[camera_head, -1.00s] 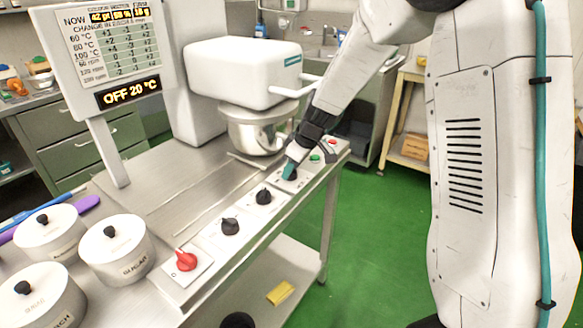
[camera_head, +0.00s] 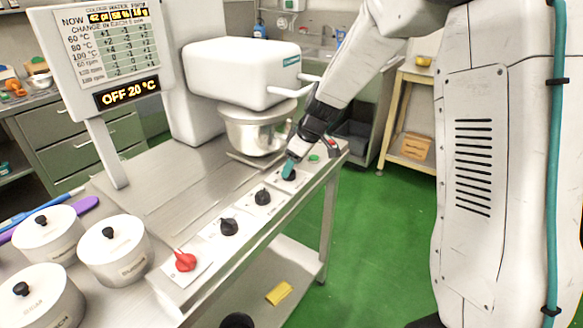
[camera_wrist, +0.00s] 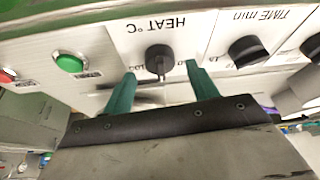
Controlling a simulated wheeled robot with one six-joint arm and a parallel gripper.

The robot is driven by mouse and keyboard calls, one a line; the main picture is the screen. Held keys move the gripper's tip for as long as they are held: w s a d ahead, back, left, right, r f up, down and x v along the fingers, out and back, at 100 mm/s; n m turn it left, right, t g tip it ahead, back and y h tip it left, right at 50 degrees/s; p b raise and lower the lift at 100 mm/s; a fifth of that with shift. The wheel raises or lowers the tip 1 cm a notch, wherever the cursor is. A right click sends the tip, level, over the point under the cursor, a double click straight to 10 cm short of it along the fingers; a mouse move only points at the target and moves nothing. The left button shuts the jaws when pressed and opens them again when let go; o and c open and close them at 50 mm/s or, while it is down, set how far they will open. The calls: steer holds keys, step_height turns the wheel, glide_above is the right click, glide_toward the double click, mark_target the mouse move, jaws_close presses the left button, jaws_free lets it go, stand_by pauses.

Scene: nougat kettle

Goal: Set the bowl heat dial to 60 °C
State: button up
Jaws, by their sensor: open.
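The bowl heat dial (camera_wrist: 160,58) is a black knob on a white plate marked "HEAT °C" in the wrist view, where the lettering is upside down. My gripper (camera_wrist: 160,73) is open, its two teal fingers one on each side of the dial and apart from it. In the head view my gripper (camera_head: 289,167) is over the far black dial on the front panel, largely hiding that dial. The display (camera_head: 128,92) reads "OFF 20 °C". The steel bowl (camera_head: 255,130) sits under the white mixer head.
Beside the heat dial is the "TIME min" dial (camera_wrist: 247,51); a green button (camera_wrist: 70,62) is on its other side. Nearer are black dials (camera_head: 263,196) (camera_head: 229,227) and a red knob (camera_head: 186,261). Lidded white pots (camera_head: 115,262) stand at left. Green floor (camera_head: 375,240) is clear.

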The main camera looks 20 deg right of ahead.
steer(key=v, duration=0.5)
steer(key=shift+s+d+r, duration=0.1)
steer(key=shift+r, duration=0.25)
